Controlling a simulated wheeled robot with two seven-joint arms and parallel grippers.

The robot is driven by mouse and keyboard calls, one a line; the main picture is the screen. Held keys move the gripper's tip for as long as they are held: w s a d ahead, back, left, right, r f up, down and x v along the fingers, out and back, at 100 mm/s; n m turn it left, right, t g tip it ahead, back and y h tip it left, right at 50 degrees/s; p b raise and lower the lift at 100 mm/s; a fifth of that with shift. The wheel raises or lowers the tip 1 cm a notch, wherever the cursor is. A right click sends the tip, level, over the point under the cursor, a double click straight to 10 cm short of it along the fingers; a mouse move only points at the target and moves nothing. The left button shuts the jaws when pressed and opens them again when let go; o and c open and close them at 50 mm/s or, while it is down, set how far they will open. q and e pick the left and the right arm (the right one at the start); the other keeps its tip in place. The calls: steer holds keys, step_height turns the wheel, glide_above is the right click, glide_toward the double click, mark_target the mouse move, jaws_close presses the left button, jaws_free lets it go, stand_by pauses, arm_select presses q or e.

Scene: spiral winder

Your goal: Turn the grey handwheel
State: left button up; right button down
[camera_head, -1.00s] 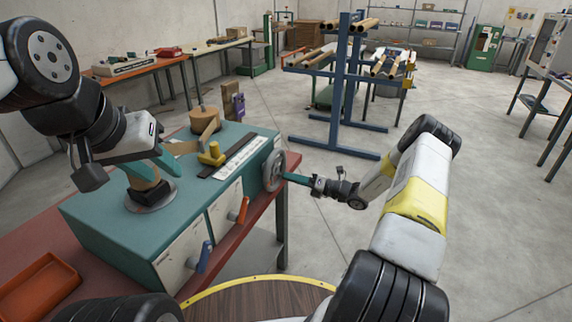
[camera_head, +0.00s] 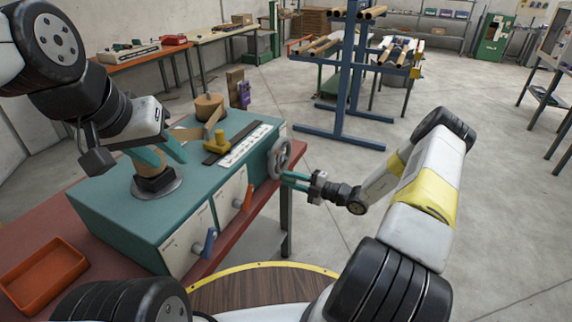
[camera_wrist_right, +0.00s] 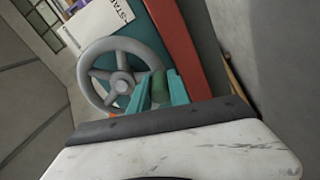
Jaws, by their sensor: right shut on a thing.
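The grey handwheel (camera_head: 279,158) is on the right end of the teal machine (camera_head: 125,215). It also shows in the right wrist view (camera_wrist_right: 121,84), with spokes and a round hub. My right gripper (camera_head: 285,176) is at the lower part of the wheel's rim. In the right wrist view its teal fingers (camera_wrist_right: 160,90) are shut on a dark green grip of the handwheel, beside the rim. My left gripper (camera_head: 160,155) is above the spindle with a brown core on the machine top. Its fingers are apart; their tips are partly hard to make out.
An orange tray (camera_head: 42,275) lies on the red bench at left. Blue (camera_head: 205,243) and orange (camera_head: 243,197) levers stick out of the machine's front. A brown roll (camera_head: 209,106) stands behind. A blue rack (camera_head: 345,80) stands further back.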

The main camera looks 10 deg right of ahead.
steer(key=shift+s+a+r+m, duration=0.25)
steer(key=shift+s+m, duration=0.15)
steer(key=shift+m, duration=0.45)
steer(key=shift+s+a+r+m, duration=0.1)
steer(key=shift+s+a+m, duration=0.2)
steer(key=shift+m, duration=0.5)
steer(key=shift+s+a+r+m, duration=0.2)
steer(key=shift+s+m, duration=0.25)
steer(key=shift+m, duration=0.4)
steer(key=c, duration=1.2)
jaws_free()
steer(key=shift+c, duration=0.2)
steer(key=v, duration=0.7)
steer(key=shift+s+d, duration=0.25)
steer(key=shift+d, duration=0.1)
